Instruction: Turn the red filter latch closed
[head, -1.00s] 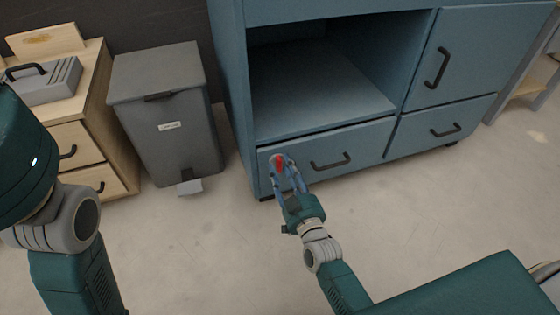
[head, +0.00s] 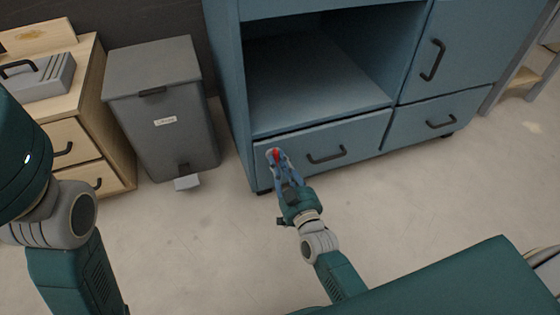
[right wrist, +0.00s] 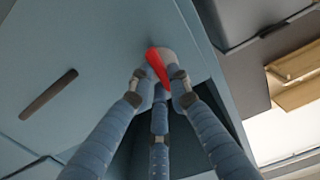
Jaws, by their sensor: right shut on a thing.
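The red filter latch (head: 275,154) is on the left end of the lower drawer-like front of the blue cabinet (head: 365,134). In the right wrist view the red latch (right wrist: 157,66) stands tilted in front of a pale round base (right wrist: 168,57). My right gripper (head: 277,160) is at the latch; its blue fingers (right wrist: 160,88) are closed around it, one on each side. The fingers hide part of the latch. Of my left arm, only links show at the left edge of the head view; its gripper is out of view.
A black handle (head: 327,156) is on the same front, right of the latch. A grey pedal bin (head: 160,105) and a wooden drawer unit (head: 98,130) stand to the left. The open cabinet compartment (head: 320,85) is above. The floor in front is clear.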

